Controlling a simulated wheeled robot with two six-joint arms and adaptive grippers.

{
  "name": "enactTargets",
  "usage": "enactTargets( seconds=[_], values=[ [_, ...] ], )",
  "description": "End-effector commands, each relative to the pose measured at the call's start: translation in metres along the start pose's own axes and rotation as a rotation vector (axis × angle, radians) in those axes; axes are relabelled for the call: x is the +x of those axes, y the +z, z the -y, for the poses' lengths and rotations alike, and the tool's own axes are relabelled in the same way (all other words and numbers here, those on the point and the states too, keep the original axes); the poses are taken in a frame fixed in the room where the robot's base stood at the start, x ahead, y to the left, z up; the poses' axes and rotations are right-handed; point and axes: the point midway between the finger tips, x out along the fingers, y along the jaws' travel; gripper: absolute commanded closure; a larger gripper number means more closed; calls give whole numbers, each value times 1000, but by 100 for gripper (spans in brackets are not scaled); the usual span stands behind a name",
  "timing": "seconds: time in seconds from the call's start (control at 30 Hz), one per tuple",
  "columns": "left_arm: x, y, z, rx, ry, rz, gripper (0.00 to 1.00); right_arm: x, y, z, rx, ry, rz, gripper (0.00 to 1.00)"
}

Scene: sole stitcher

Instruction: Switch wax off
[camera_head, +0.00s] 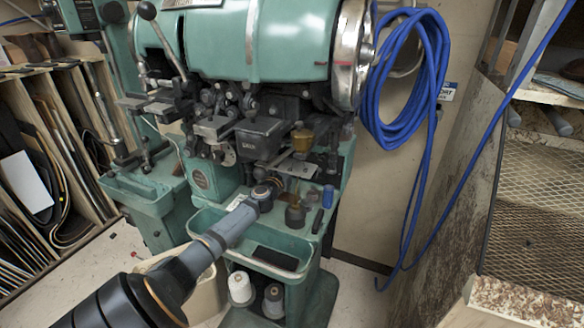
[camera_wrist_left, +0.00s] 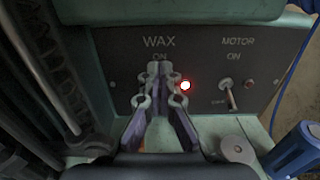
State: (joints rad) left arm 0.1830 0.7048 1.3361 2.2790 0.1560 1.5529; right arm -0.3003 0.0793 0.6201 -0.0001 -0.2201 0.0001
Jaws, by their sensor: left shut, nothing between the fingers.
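A dark control panel (camera_wrist_left: 200,62) fills the upper part of the left wrist view, with the labels WAX ON and MOTOR ON. My left gripper (camera_wrist_left: 159,72) is shut and empty, its fingertips just below the WAX ON label. The wax switch itself is hidden behind the fingers; I cannot tell whether they touch it. A red lamp (camera_wrist_left: 185,85) glows white-red just right of the fingers. The motor toggle switch (camera_wrist_left: 228,95) stands to the right. In the head view my left arm reaches the green stitching machine (camera_head: 235,45) from the lower left. My right gripper is not in view.
A blue object (camera_wrist_left: 296,150) and a round metal knob (camera_wrist_left: 237,149) sit close right of the gripper. In the head view, a green tray (camera_head: 205,222) lies under the arm, and a blue hose coil (camera_head: 405,70) hangs at the right.

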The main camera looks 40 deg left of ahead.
Motion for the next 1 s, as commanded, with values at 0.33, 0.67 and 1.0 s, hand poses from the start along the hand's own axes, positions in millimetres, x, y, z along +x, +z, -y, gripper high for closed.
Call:
enactTargets(
  seconds=[0.33, 0.67, 1.0],
  values=[
    [0, -7, 0, 0, 0, 0, 100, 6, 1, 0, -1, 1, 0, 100],
    [0, -17, 0, 1, 0, 0, 100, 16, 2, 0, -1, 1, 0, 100],
    [0, -15, 0, 0, 0, 0, 100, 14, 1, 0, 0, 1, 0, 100]
  ],
)
